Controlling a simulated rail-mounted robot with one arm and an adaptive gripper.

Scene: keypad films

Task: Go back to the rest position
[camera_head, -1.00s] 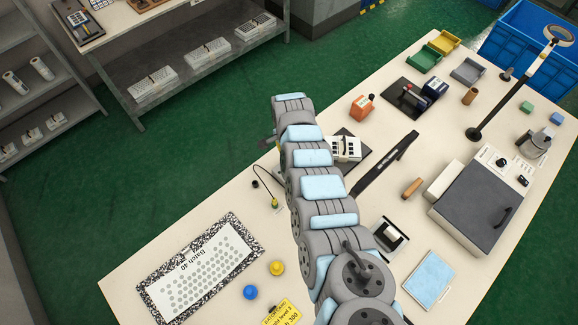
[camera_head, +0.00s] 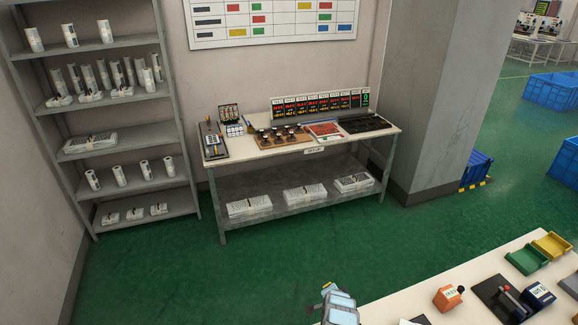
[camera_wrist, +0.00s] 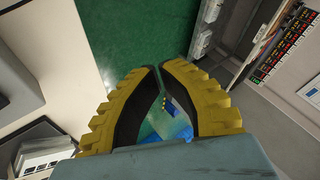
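My gripper (camera_wrist: 160,67) shows in the wrist view with two yellow ribbed fingers and black inner pads. The fingertips come together at the top, and nothing is held between them. Through the slit between the pads I see green floor and something blue. The gripper hangs in free air over the floor. In the head view only a small grey and light-blue part of my arm shows at the bottom edge, and the gripper cannot be made out there.
A white worktable (camera_head: 405,306) with an orange box (camera_head: 447,298), green bin (camera_head: 526,259) and yellow bin (camera_head: 552,245) fills the bottom right. A set-up bench (camera_head: 300,148) stands against the wall beside a grey shelf rack (camera_head: 130,185) and a pillar (camera_head: 425,100). Green floor (camera_head: 270,260) between is clear.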

